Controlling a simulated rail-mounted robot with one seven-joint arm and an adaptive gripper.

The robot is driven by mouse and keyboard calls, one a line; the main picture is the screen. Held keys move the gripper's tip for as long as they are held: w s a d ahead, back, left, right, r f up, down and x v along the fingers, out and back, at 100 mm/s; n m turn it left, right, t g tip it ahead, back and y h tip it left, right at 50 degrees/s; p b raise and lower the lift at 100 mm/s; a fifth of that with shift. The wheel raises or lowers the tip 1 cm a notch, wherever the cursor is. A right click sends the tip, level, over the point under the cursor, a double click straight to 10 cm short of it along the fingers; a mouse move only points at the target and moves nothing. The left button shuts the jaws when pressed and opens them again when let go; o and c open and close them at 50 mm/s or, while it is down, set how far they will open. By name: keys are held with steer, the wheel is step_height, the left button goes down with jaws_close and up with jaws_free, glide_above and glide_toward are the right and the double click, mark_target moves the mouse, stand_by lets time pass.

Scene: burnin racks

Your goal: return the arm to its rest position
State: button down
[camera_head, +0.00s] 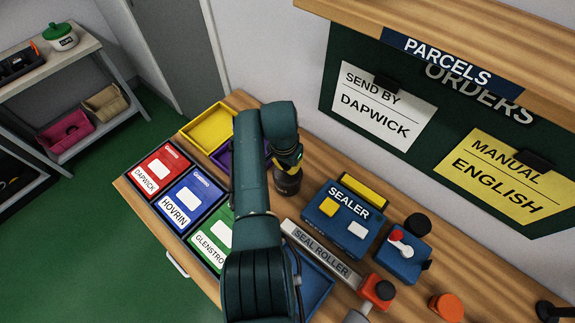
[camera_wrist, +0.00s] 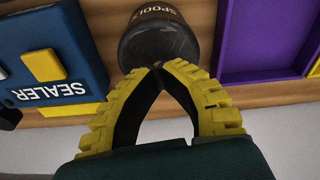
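My arm reaches over the wooden bench (camera_head: 262,98) in the head view. My gripper (camera_head: 290,165) is bent down beside a dark round jar (camera_head: 288,184). In the wrist view, the yellow fingers of my gripper (camera_wrist: 157,70) meet at their tips with nothing visible between them. The dark jar (camera_wrist: 158,42), labelled SPOOLS, is just beyond the fingertips. I cannot tell whether they touch it.
The blue sealer (camera_head: 343,222) and seal roller (camera_head: 320,254) stand right of my arm. Red DAPWICK (camera_head: 160,171), blue HOVRIN (camera_head: 190,201) and green GLENSTRO boxes (camera_head: 213,240) lie left. A yellow tray (camera_head: 208,128) is behind; boards (camera_head: 385,107) hang on the wall.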

stand_by(0.3)
steer(key=shift+r+p, duration=3.15)
steer(key=shift+r, duration=0.35)
